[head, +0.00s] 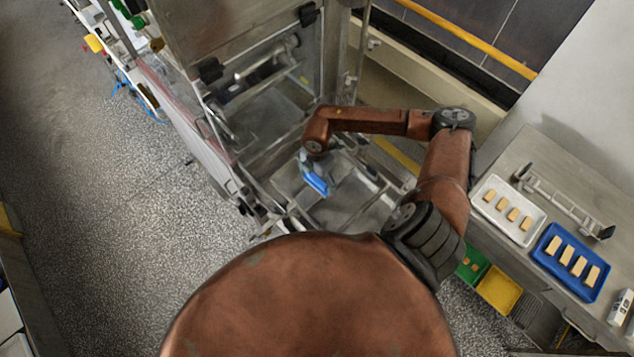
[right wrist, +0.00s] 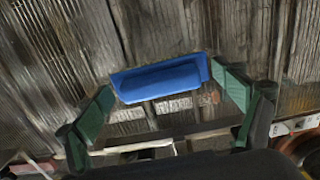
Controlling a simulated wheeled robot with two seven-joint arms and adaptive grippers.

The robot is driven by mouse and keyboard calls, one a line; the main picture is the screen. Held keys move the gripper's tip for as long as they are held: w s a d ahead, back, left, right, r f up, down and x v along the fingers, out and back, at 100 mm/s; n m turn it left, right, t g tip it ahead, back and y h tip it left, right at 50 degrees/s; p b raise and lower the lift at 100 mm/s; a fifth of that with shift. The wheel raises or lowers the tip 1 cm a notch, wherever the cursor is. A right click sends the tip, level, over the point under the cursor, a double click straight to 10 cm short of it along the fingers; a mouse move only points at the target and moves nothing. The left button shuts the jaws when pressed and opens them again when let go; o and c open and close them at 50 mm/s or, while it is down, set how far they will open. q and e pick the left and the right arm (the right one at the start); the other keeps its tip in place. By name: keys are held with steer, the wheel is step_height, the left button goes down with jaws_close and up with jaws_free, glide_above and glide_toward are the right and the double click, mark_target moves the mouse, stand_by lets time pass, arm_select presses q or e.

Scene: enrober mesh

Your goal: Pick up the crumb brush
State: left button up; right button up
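The crumb brush shows as a blue block (head: 317,184) over the metal frame of the machine in the head view. In the right wrist view the blue brush (right wrist: 160,80) lies across the space between the fingertips; its bristles cannot be made out. My right gripper (head: 314,166) is at the brush, partly hidden by its own arm. In the right wrist view its green-padded fingers (right wrist: 163,84) are wide apart, one near each end of the brush. Whether the pads touch the brush I cannot tell. My left gripper is not in view.
The enrober's clear guard and metal frame (head: 262,160) stand close around the right gripper. At right, a steel table holds a white tray (head: 487,211) and a blue tray (head: 553,267) with tan bars. Green and yellow bins (head: 499,290) sit below. Speckled floor lies open at left.

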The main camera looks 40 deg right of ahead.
steer(key=shift+s, duration=0.15)
steer(key=c, duration=1.1)
steer(key=shift+f, duration=0.1)
steer(key=shift+c, duration=0.5)
steer(key=shift+s, duration=0.1)
